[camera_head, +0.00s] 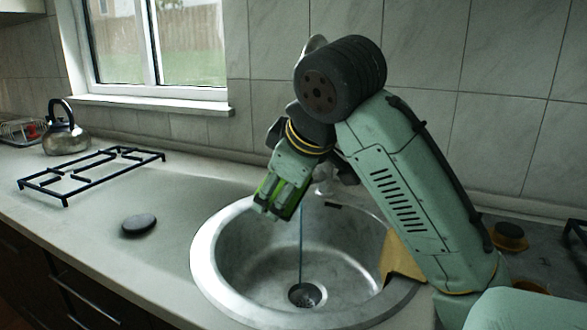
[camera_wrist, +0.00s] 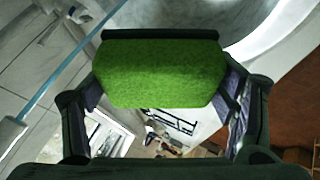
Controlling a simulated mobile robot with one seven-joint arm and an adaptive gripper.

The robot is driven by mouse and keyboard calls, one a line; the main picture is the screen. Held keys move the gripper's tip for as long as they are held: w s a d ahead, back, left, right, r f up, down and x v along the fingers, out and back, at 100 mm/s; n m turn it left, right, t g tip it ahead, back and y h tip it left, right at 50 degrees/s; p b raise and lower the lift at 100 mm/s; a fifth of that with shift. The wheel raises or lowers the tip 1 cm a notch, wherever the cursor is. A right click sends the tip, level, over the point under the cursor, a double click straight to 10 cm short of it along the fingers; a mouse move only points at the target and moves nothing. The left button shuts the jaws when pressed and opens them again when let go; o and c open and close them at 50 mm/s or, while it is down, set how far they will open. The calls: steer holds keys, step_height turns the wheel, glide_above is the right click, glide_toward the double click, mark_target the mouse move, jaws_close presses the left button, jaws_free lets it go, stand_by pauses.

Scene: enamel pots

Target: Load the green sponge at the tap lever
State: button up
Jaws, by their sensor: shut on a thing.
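My gripper (camera_head: 281,196) is above the left part of the sink, pointing down and to the left. It is shut on the green sponge (camera_wrist: 160,72), which fills the space between the fingers in the wrist view. A green edge of the sponge (camera_head: 264,186) shows in the head view. The tap (camera_head: 325,181) stands behind my gripper, partly hidden by my arm. I cannot make out its lever clearly. A thin stream of water (camera_head: 301,245) runs down into the sink, and it crosses the left of the wrist view (camera_wrist: 70,62) beside the sponge.
The round metal sink (camera_head: 207,262) lies below my gripper. A yellow-brown piece (camera_head: 402,259) is at its right rim, under my arm. A dark disc (camera_head: 139,224) lies on the counter to the left. A black pan grate (camera_head: 92,171) and a kettle (camera_head: 66,140) are farther left.

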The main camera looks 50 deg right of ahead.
steer(key=shift+s+a+r+p, duration=0.3)
steer(key=shift+a+r+p, duration=0.05)
steer(key=shift+a+r, duration=0.25)
steer(key=shift+s+a+r+p, duration=0.35)
steer(key=shift+a+r, duration=0.1)
steer(key=shift+a, duration=0.15)
steer(key=shift+s+a+r+p, duration=0.25)
steer(key=shift+a+r+p, duration=0.1)
steer(key=shift+a+r, duration=0.25)
